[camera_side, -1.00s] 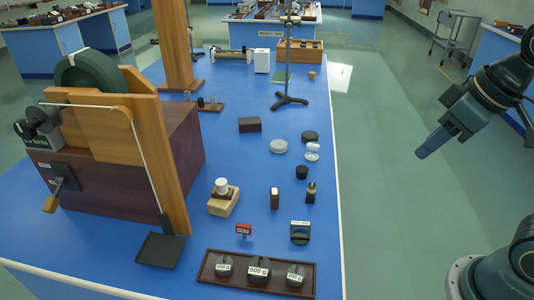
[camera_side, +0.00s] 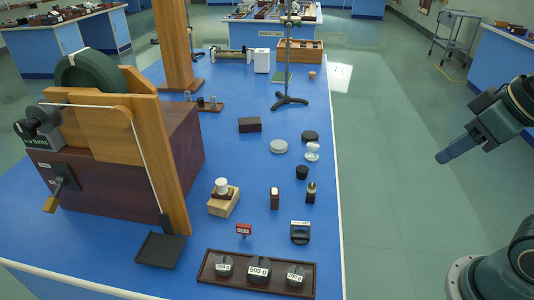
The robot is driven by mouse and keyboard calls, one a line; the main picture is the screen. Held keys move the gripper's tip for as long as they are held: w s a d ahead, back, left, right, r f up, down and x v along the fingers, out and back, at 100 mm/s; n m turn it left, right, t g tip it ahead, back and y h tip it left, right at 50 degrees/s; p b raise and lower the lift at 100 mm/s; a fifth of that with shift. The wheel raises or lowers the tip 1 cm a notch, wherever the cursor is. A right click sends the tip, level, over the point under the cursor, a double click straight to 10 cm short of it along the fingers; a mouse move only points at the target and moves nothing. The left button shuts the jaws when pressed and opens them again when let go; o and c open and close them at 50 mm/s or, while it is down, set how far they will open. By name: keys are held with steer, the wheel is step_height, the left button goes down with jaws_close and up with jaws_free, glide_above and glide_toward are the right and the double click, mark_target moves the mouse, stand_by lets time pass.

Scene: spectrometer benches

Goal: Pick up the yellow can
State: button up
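No thing that is clearly a yellow can shows in the side view. A small yellowish-tan round piece (camera_side: 312,75) stands near the back right of the blue bench; it is too small to tell what it is. My gripper (camera_side: 441,158) hangs in the air to the right of the bench, over the floor, pointing down and left. It is well apart from everything on the bench. I see nothing held at its tip, and its fingers are too small to tell apart.
A wooden wheel apparatus (camera_side: 125,150) fills the bench's left side. A stand with a tall rod (camera_side: 288,60) rises at the back. A weight tray (camera_side: 212,268) lies at the front. Small jars, discs and blocks, including a dark block (camera_side: 249,125), dot the middle.

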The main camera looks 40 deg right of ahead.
stand_by(0.4)
steer(key=o, duration=0.6)
steer(key=w+f+n+g, duration=0.3)
steer(key=w+n, duration=0.6)
steer(key=w, duration=0.8)
steer(key=w+f+n+g, duration=0.1)
steer(key=w+f+n, duration=0.1)
steer(key=w+f, duration=0.2)
steer(key=w+a+f+n, duration=0.1)
steer(key=w+f+n, duration=0.2)
steer(key=f, duration=0.2)
steer(key=w+f+n+g, duration=0.1)
steer(key=w+f+n, duration=0.2)
steer(key=w+f, duration=0.1)
steer(key=shift+w+a+f+g, duration=0.3)
steer(key=shift+w+f, duration=0.05)
steer(key=shift+f, duration=0.3)
